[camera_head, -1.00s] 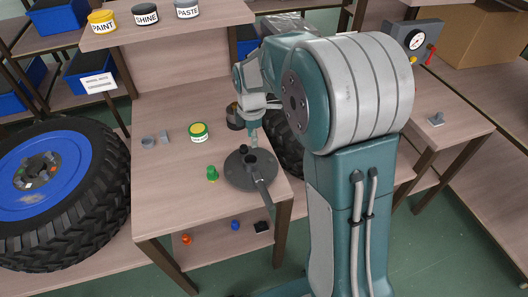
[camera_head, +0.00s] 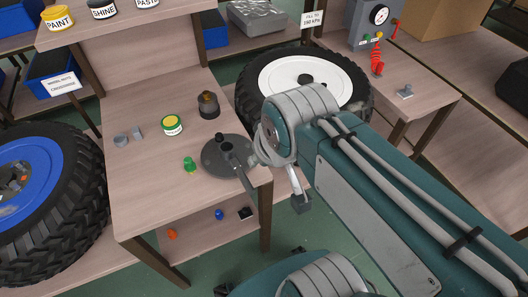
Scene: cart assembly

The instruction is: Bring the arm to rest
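My arm, teal and grey, reaches from the lower right to the middle of the head view. Its thick joint is in front of the lower part of the white-rimmed wheel (camera_head: 290,72). The far end of the arm is mostly hidden behind this joint and is seen small, right of the workbench (camera_head: 135,180). What seems to be my gripper (camera_head: 301,201) hangs beside the bench's right edge; its fingers are too small and unclear to tell open from shut. I see nothing clearly held in it.
A blue-rimmed wheel (camera_head: 60,205) stands left. A pressure gauge box (camera_head: 372,22) is upper right.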

